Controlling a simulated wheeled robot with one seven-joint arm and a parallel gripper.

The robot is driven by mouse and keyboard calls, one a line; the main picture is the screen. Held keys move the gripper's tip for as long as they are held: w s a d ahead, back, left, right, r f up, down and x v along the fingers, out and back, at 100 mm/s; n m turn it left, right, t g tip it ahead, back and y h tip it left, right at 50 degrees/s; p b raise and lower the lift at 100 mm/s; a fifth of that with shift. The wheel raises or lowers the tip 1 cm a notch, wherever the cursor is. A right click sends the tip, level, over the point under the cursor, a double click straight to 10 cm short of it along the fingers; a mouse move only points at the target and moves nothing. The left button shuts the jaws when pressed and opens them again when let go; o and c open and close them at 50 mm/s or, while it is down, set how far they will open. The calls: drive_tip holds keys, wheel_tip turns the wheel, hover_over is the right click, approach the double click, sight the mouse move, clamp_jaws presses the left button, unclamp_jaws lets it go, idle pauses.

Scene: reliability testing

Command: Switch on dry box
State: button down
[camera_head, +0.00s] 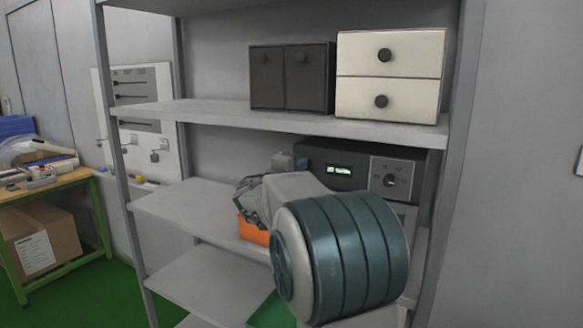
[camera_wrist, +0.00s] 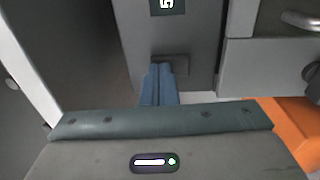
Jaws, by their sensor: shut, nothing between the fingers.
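A dark grey unit with a small lit display and a round knob on a silver panel, likely the dry box (camera_head: 345,165), stands on the middle shelf. My arm covers its lower front in the head view. My gripper (camera_wrist: 160,72) shows in the wrist view as narrow blue fingers held together, with nothing between them. Their tips are close to a small recessed dark part (camera_wrist: 170,66) on a grey panel (camera_wrist: 165,35); I cannot tell whether they touch. In the head view the fingertips are not clear.
A shelf above (camera_head: 220,115) holds a dark two-door cabinet (camera_head: 290,77) and a cream two-drawer box (camera_head: 390,75). An orange item (camera_head: 252,232) sits below my arm and shows at the right in the wrist view (camera_wrist: 285,130). A shelf post stands at the right.

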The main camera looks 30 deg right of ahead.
drive_tip(key=r+b+v, duration=0.3)
drive_tip(key=v, duration=1)
drive_tip(key=shift+s+a, duration=0.25)
drive_tip(key=shift+a, duration=0.1)
drive_tip(key=shift+f, duration=0.1)
drive_tip(key=s+f+m+g+y+p, duration=0.3)
drive_tip(key=s+f+g+y+p, duration=0.25)
drive_tip(key=s+f, duration=0.7)
drive_tip(key=s+a+f+m+g+y+p, duration=0.2)
drive_tip(key=s+a+f+m+y+p, duration=0.1)
drive_tip(key=s+a+f+y, duration=0.4)
drive_tip(key=s+a+m+y, duration=0.1)
drive_tip(key=s+a+y, duration=0.2)
drive_tip(key=s, duration=0.3)
drive_tip(key=shift+a+p, duration=0.35)
drive_tip(key=shift+a, duration=0.4)
drive_tip(key=shift+s+f+g, duration=0.1)
drive_tip(key=shift+f+g, duration=0.05)
drive_tip(key=shift+g, duration=0.1)
